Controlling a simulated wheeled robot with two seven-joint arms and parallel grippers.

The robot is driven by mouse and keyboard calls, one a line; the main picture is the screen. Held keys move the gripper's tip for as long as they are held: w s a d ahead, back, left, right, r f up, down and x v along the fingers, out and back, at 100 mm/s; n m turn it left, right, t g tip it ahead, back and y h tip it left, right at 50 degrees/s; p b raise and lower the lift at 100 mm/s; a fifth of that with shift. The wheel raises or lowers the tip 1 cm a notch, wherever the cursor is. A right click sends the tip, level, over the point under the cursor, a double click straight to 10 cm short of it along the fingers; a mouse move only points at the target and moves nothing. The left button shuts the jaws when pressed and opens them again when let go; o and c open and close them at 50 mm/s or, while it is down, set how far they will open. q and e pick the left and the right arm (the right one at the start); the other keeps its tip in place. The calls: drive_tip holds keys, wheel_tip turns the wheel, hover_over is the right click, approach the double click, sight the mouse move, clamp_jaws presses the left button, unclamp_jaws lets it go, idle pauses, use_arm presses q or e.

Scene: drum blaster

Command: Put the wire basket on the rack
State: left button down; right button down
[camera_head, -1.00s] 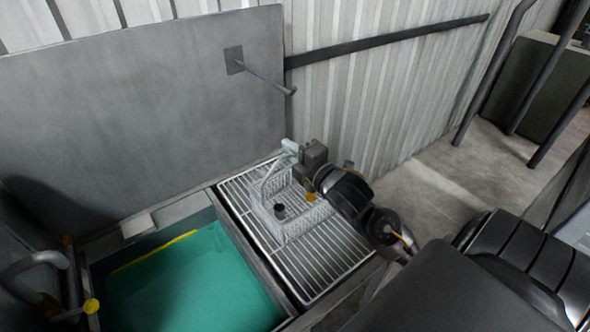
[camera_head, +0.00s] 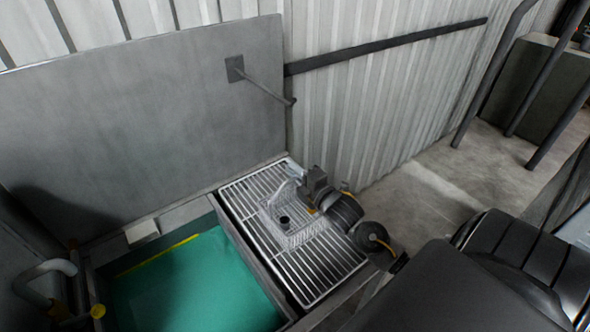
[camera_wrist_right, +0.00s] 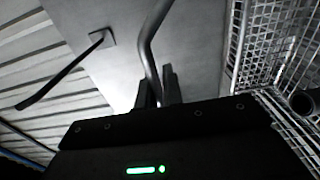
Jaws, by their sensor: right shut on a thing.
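The wire basket (camera_head: 291,241) is a small light mesh box with a raised bar handle (camera_head: 278,187). It is over the middle of the rack (camera_head: 318,287), a grid of pale metal bars; I cannot tell whether its bottom touches the bars. A dark round part (camera_head: 284,219) shows inside it. My right gripper (camera_head: 295,174) is shut on the handle at the basket's back side. In the right wrist view the handle (camera_wrist_right: 149,45) runs between the fingers (camera_wrist_right: 158,88), and the mesh wall (camera_wrist_right: 270,45) is at the right. My left gripper is not in view.
An open tank with green contents (camera_head: 195,285) adjoins the rack on the left. A raised grey lid (camera_head: 140,110) with a projecting rod (camera_head: 265,85) stands behind. A corrugated wall (camera_head: 370,110) is close behind the rack. A bent pipe (camera_head: 45,270) is at far left.

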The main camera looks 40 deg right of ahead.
drive_tip(key=shift+r, duration=0.1)
drive_tip(key=c, duration=1.5)
unclamp_jaws()
drive_tip(key=shift+c, duration=0.2)
drive_tip(key=shift+f, duration=0.2)
drive_tip(key=s+b, duration=0.4)
drive_tip(key=s, duration=0.8)
drive_tip(key=shift+r, duration=0.15)
drive_tip(key=shift+a, duration=0.1)
